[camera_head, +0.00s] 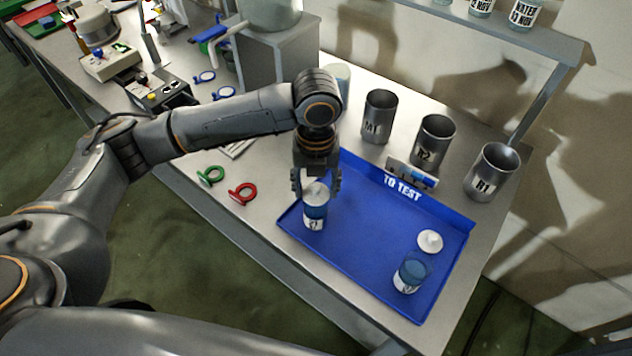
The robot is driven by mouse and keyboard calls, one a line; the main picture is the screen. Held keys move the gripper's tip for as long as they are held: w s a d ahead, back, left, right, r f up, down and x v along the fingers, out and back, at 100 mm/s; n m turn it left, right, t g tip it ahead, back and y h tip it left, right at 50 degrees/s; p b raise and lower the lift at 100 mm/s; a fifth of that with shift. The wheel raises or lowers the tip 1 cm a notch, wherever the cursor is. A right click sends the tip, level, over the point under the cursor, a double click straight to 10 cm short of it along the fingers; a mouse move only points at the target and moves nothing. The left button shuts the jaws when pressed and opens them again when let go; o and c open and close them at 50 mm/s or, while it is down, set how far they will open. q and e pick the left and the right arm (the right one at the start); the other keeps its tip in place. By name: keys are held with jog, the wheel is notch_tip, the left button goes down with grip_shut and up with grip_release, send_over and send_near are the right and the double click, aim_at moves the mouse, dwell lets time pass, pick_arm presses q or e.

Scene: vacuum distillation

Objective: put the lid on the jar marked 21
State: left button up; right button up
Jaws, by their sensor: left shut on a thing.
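My left gripper (316,186) points down and is shut on a white lid (317,193). The lid is at the mouth of a blue jar (315,212) that stands upright on the left part of the blue tray; I cannot tell whether it is seated. A second blue jar (410,273) stands near the tray's front right with no lid on it. Another white lid (430,241) lies on the tray just behind it. Both jar labels are too small to read surely. My right gripper is out of view.
The blue tray (365,235) is marked TO TEST and has a raised back wall. Metal beakers M1 (379,117), R2 (434,141) and R1 (491,172) stand behind it. Green (210,176) and red (242,194) clips lie to its left. The tray's middle is clear.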

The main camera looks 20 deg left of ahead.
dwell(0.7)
pick_arm(q)
jog(key=shift+f+p, duration=0.5)
jog(key=shift+p, duration=0.2)
dwell(0.5)
dwell(0.4)
jog(key=o, duration=1.4)
jog(key=shift+o, duration=0.2)
jog(key=shift+r+p, duration=3.55)
jog(key=shift+p, duration=0.45)
jog(key=shift+f, duration=0.1)
